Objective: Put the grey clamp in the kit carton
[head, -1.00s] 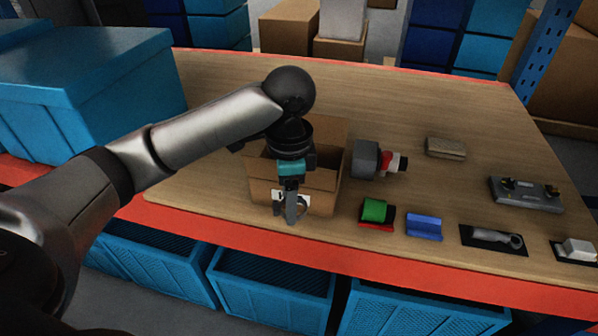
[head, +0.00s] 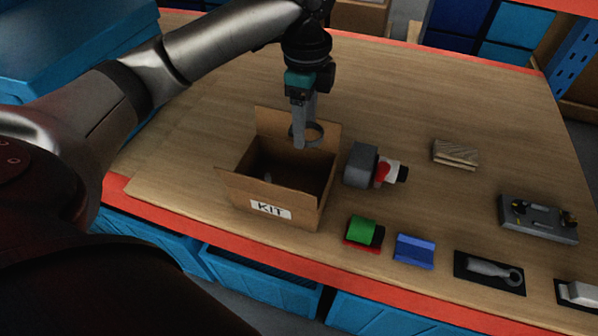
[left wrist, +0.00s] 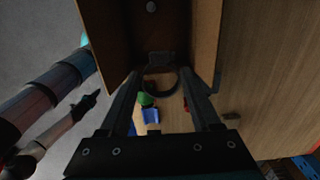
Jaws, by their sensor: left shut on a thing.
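My left gripper (head: 303,122) is shut on the grey clamp (head: 319,131), a ring-shaped part that hangs below the fingers. In the head view the clamp overlaps the back of the open kit carton (head: 270,210), a brown box with a KIT label; I cannot tell if it is inside the rim. A small grey item (head: 267,179) lies inside the carton. In the left wrist view the clamp (left wrist: 162,58) sits between the fingertips, with the carton (left wrist: 207,45) around and beyond. A dark arm end at the left there may be my right gripper (left wrist: 88,101), too small to read.
Right of the carton lie a grey part with red and white (head: 361,165), a green item (head: 362,229), a blue block (head: 415,250), a wooden block (head: 455,153), a wrench-like part (head: 490,268) and a grey fixture (head: 538,218). The table behind the carton is clear.

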